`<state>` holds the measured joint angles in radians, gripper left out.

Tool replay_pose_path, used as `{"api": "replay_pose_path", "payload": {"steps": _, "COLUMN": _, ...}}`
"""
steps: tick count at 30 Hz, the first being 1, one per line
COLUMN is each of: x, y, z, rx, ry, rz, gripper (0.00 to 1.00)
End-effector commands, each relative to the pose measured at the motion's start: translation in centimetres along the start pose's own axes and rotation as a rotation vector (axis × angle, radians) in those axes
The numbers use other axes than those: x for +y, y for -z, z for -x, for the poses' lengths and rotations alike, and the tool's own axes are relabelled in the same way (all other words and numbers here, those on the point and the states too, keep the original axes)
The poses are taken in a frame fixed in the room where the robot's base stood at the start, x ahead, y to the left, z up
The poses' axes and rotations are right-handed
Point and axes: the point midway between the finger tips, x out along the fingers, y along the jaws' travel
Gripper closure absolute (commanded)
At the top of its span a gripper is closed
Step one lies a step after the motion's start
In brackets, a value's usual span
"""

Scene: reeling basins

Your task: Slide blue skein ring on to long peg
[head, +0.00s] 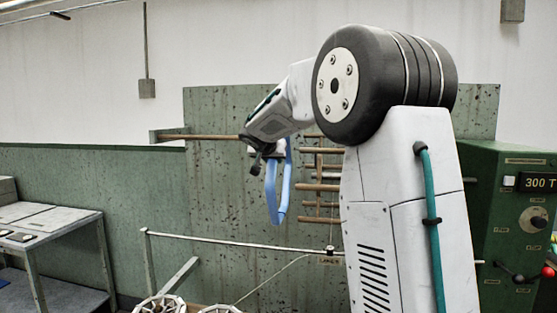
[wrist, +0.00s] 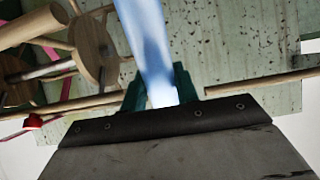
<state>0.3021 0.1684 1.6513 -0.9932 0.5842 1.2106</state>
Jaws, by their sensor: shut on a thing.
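The blue skein ring (head: 271,192) hangs down from my gripper (head: 264,150) in the head view as a long narrow loop. In the wrist view the blue ring (wrist: 150,45) runs up from between the green fingers of my gripper (wrist: 160,92), which are shut on it. A long wooden peg (head: 214,137) runs level to the left of my gripper, at about its height. In the wrist view a wooden rod shows on both sides of the fingers (wrist: 260,83). The fingers and ring cover its middle, so I cannot tell whether it passes through the ring.
Several shorter wooden pegs (head: 320,188) stand right of the ring, partly behind my arm. A wooden reel (wrist: 95,48) is at upper left in the wrist view. A metal rail (head: 240,242) runs below. A green control cabinet (head: 507,225) is at right, a table (head: 50,222) at left.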

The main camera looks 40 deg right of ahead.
Motion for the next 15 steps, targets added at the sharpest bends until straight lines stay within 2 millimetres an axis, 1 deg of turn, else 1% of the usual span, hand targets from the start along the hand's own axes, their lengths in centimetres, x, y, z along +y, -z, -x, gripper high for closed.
{"api": "replay_pose_path", "payload": {"steps": 1, "x": -0.39, "y": 0.04, "z": 0.02, "rx": 0.001, "ry": 0.001, "rz": 0.001, "gripper": 0.99}}
{"api": "replay_pose_path", "payload": {"steps": 5, "x": -0.86, "y": 0.06, "z": 0.01, "rx": 0.001, "ry": 0.000, "rz": 0.000, "gripper": 0.99}}
{"api": "replay_pose_path", "payload": {"steps": 15, "x": -0.99, "y": 0.05, "z": 0.01, "rx": 0.001, "ry": 0.000, "rz": 0.000, "gripper": 0.99}}
